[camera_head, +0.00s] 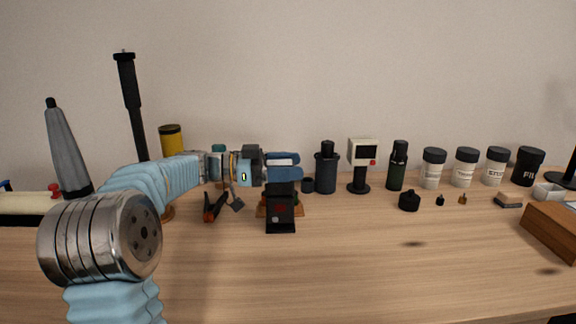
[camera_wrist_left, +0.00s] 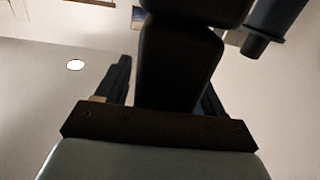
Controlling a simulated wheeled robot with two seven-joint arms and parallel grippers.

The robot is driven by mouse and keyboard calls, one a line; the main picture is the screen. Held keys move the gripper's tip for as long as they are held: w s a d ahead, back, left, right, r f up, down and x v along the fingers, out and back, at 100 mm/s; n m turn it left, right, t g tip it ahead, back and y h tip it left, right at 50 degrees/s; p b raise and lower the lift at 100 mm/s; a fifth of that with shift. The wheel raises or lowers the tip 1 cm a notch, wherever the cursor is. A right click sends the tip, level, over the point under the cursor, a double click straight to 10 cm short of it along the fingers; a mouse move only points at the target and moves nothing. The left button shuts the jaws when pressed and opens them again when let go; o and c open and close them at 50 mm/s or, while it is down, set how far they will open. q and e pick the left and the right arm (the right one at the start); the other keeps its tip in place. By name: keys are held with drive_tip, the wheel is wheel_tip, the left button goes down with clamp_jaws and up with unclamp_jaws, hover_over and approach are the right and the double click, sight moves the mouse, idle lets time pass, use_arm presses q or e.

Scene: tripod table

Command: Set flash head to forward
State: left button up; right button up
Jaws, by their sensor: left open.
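The flash is a small black unit (camera_head: 281,215) with a red mark on its face, standing on the table at the centre of the head view. Its upper part, the head, is largely hidden by my left gripper (camera_head: 288,167), so I cannot tell which way it points. My left gripper is open, with its blue fingers level at the top of the flash. In the left wrist view a dark block of the flash (camera_wrist_left: 178,65) lies between the two fingers of the left gripper (camera_wrist_left: 165,90); contact cannot be told. My right gripper is not in view.
An orange-and-black clamp (camera_head: 214,207) lies left of the flash. A dark canister (camera_head: 326,170) and a white-headed device on a stand (camera_head: 363,153) stand close on the right. Several bottles and jars (camera_head: 432,168) line the back right. The front table (camera_head: 350,280) is clear.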

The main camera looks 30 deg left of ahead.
use_arm(q)
drive_tip(key=c, duration=1)
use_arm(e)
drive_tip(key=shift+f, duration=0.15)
use_arm(q)
drive_tip(key=m+b, duration=0.1)
drive_tip(key=s+m, duration=0.1)
drive_tip(key=m, duration=0.1)
drive_tip(key=d+m+b, duration=0.1)
drive_tip(key=shift+s+f+b, duration=0.35)
drive_tip(key=shift+s, duration=0.05)
drive_tip(key=s+f+m+b, duration=0.1)
drive_tip(key=m+b, duration=0.2)
drive_tip(key=s+d+f+m+b, duration=0.1)
drive_tip(key=m+b, duration=0.2)
drive_tip(key=m, duration=0.1)
drive_tip(key=s+d+f+m+b, duration=0.1)
drive_tip(key=m+b, duration=0.2)
drive_tip(key=m, duration=0.1)
drive_tip(key=shift+f, duration=0.15)
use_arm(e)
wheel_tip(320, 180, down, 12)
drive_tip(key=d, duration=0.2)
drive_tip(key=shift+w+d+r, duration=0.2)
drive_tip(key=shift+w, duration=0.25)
